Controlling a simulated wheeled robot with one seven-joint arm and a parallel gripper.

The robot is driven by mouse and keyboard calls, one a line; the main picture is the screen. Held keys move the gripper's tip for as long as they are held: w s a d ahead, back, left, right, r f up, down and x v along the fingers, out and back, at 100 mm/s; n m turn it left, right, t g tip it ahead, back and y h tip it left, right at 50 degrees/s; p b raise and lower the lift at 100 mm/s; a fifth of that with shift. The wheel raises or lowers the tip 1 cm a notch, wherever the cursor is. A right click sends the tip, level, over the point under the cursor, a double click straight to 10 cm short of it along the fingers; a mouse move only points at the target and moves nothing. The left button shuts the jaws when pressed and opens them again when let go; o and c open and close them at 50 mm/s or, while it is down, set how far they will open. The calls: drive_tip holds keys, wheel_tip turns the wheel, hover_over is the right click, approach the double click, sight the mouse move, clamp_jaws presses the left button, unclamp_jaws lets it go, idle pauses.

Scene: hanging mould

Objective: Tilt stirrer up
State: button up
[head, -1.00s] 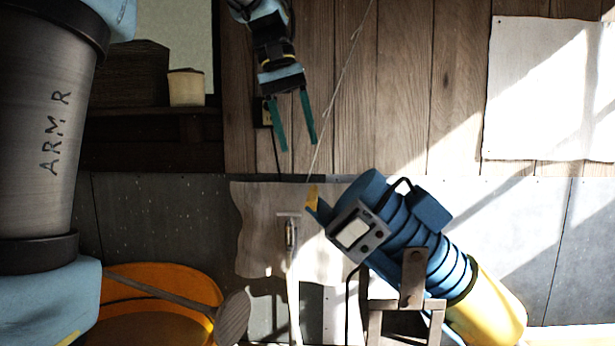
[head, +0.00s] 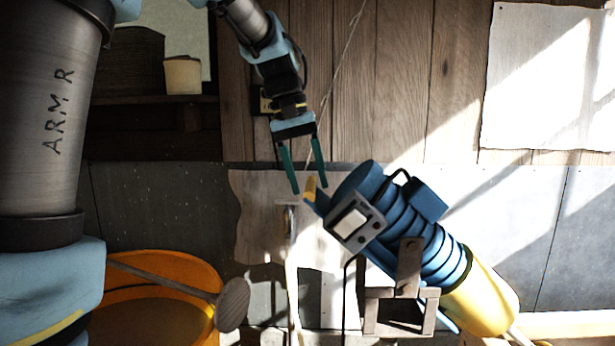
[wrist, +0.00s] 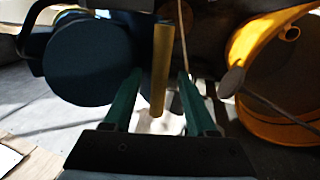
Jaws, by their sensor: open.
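The stirrer (head: 425,235) is a ribbed blue motor body with a grey control panel and a yellow lower end. It leans on a wooden bracket (head: 408,270), its blue end up to the left and its yellow end down to the right. A short yellow handle (head: 310,188) sticks out at its upper left end. My gripper (head: 308,188) points down at this handle, open. In the wrist view the handle (wrist: 161,85) stands between the two green fingers (wrist: 160,74), with gaps on both sides. The stirrer's dark round end (wrist: 90,62) is left of it.
An orange bowl (head: 200,275) with a round-ended paddle (head: 232,304) is at lower left. A thin rope (head: 335,80) hangs close to my gripper. Wooden planks and a grey panel form the wall behind. A beige pot (head: 183,75) sits on a shelf.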

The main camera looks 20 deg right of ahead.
clamp_jaws()
idle(1.3)
